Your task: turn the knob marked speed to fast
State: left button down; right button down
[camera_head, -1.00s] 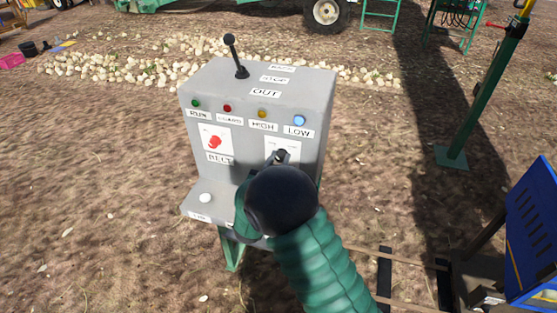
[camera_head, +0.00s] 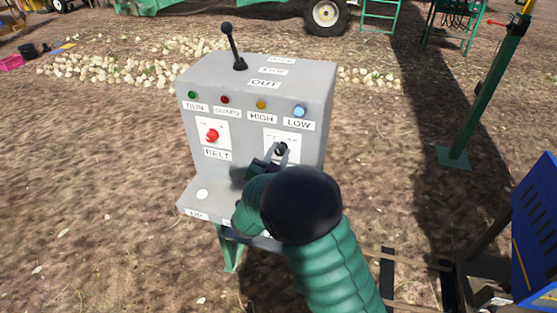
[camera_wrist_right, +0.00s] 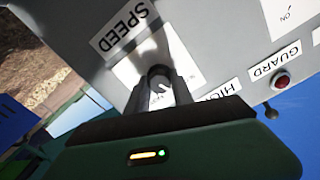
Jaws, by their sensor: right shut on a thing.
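The grey control box (camera_head: 200,80) stands ahead of me. The speed knob (camera_head: 281,149), small and dark, sits on a white plate on the right of its front face. My right gripper (camera_head: 277,152) reaches it from the front and is shut on it. In the right wrist view the dark knob (camera_wrist_right: 160,73) shows between the two fingers, beside the upside-down SPEED label (camera_wrist_right: 118,28). In the head view my forearm hides that label. The knob's pointing direction and the plate's small marks cannot be read. My left gripper is out of view.
A red BELT knob (camera_head: 212,135) is to the left on the same face. Above are several lamps, with the blue LOW lamp (camera_head: 299,111) bright. A black lever (camera_head: 233,48) stands on top. A white button (camera_head: 202,194) is on the lower ledge.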

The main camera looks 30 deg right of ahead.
jog(key=m+b, duration=0.3)
jog(key=b, duration=0.1)
jog(key=m+b, duration=0.4)
jog(key=f+m+b, duration=0.1)
jog(key=m+b, duration=0.2)
jog(key=b, duration=0.1)
jog(key=shift+m+b, duration=0.3)
jog(key=shift+m, duration=0.1)
jog(key=shift+s+m+b, duration=0.1)
jog(key=shift+m+b, duration=1.2)
jog(key=shift+b, duration=0.1)
jog(key=c, duration=1.3)
grip_release()
jog(key=shift+r, duration=0.1)
jog(key=shift+o, duration=1)
jog(key=shift+r, duration=0.15)
